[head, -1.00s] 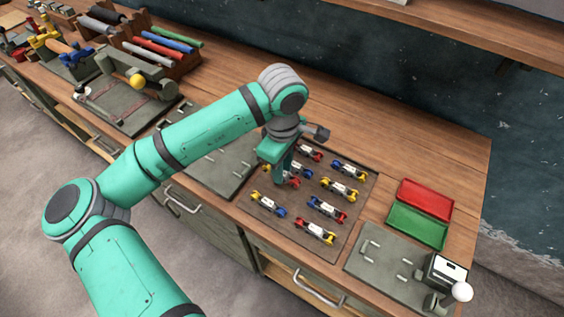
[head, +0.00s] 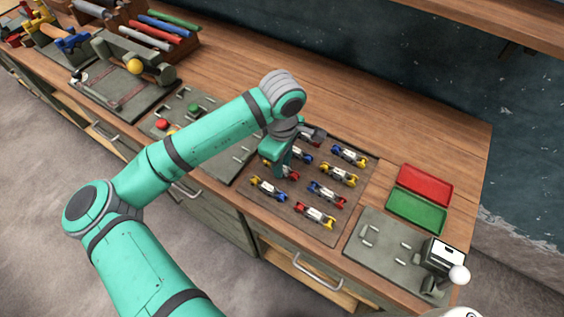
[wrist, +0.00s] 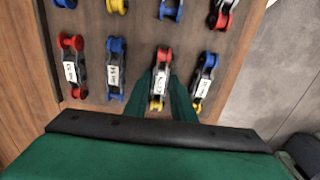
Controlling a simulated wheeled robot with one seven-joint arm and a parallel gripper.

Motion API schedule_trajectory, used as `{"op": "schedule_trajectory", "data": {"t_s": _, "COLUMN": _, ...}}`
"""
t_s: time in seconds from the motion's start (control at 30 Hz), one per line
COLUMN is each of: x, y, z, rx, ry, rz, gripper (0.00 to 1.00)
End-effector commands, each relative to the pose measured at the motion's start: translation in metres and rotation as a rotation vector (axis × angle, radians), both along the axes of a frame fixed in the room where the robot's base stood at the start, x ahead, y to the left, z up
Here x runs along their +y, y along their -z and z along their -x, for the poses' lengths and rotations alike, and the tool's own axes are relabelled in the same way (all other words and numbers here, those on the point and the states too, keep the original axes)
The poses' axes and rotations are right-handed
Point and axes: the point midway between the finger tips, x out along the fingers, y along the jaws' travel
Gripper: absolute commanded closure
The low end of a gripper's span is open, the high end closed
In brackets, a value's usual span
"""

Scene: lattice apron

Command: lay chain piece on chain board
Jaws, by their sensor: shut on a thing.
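The chain board (head: 270,209) is a brown panel on the bench, with several chain pieces in rows. Each piece has coloured rollers at its ends and a white label between. My gripper (head: 280,175) is low over the board's left part, pointing down. In the wrist view my gripper (wrist: 162,95) is shut on a chain piece (wrist: 162,61) with a red end and a yellow end. The held piece lines up with the row beside it. A blue piece (wrist: 116,68) is to its left and a blue-and-yellow piece (wrist: 205,78) to its right. Whether the held piece touches the board cannot be told.
A red tray (head: 425,184) and a green tray (head: 416,212) lie right of the board. A grey plate with handles (head: 385,262) is at the near right. Tool racks (head: 150,35) stand at the far left. The bench behind the board is clear.

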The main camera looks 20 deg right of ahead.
Motion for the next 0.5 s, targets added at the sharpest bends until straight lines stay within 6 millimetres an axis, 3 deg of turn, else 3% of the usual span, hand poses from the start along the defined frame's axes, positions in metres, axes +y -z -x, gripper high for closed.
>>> {"op": "schedule_trajectory", "data": {"t_s": 0.03, "x": 0.0, "y": -0.0002, "z": -0.0001, "rx": 0.0, "ry": 0.0, "rz": 0.0, "gripper": 1.0}}
{"op": "schedule_trajectory", "data": {"t_s": 0.07, "x": -0.0001, "y": -0.0002, "z": -0.0001, "rx": 0.0, "ry": 0.0, "rz": 0.0, "gripper": 0.72}}
{"op": "schedule_trajectory", "data": {"t_s": 0.13, "x": -0.0001, "y": -0.0002, "z": -0.0001, "rx": 0.0, "ry": 0.0, "rz": 0.0, "gripper": 0.55}}
{"op": "schedule_trajectory", "data": {"t_s": 0.5, "x": -0.0003, "y": -0.0036, "z": -0.0001, "rx": -0.001, "ry": 0.0, "rz": 0.001, "gripper": 0.55}}
